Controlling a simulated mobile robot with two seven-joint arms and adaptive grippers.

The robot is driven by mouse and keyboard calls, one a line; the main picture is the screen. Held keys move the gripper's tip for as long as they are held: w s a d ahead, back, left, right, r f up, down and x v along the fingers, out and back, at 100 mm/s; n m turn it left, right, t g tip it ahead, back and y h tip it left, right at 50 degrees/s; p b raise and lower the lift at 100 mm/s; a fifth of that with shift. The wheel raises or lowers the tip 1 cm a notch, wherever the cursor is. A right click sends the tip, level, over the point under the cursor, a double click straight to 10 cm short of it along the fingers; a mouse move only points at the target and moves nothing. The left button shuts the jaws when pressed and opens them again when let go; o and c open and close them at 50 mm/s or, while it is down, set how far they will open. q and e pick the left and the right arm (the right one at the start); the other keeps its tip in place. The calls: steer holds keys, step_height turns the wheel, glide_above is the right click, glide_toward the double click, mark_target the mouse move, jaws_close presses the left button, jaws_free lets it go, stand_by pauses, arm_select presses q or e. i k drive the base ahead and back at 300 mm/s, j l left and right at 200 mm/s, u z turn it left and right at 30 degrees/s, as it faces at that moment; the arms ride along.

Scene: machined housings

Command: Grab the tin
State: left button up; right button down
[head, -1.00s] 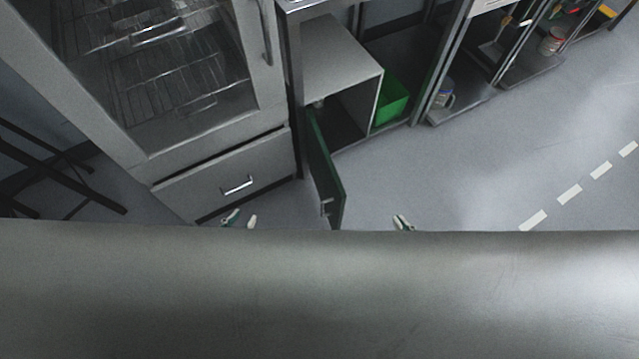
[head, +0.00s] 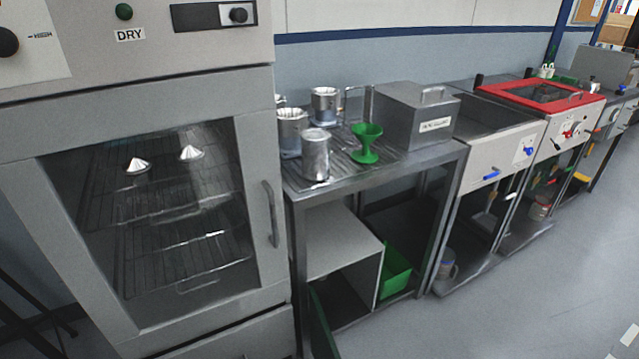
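Several silvery metal tins stand upright at the left end of the steel bench (head: 400,172) in the head view. The nearest tin (head: 316,158) is close to the front edge. Another tin (head: 291,136) stands just behind it to the left, and a third tin (head: 325,109) stands farther back. A further one is mostly hidden by the cabinet at the left. I cannot tell which tin is meant. Neither of my grippers is in view.
A green funnel (head: 366,146) and a grey lidded box (head: 413,121) share the bench. A drying cabinet (head: 262,130) adjoins it at the left. A green bin (head: 395,272) is below. A red-framed unit (head: 540,94) stands farther right. The floor (head: 520,300) in front is clear.

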mark_target(316, 142)
steer(key=l+u, duration=0.15)
steer(key=l, duration=0.45)
steer(key=l+u, duration=0.45)
steer(key=l, duration=0.5)
steer(key=i+l+u, duration=0.35)
steer(key=l, duration=0.25)
steer(key=l+u, duration=0.2)
steer(key=i+l, duration=0.05)
steer(key=l, duration=0.05)
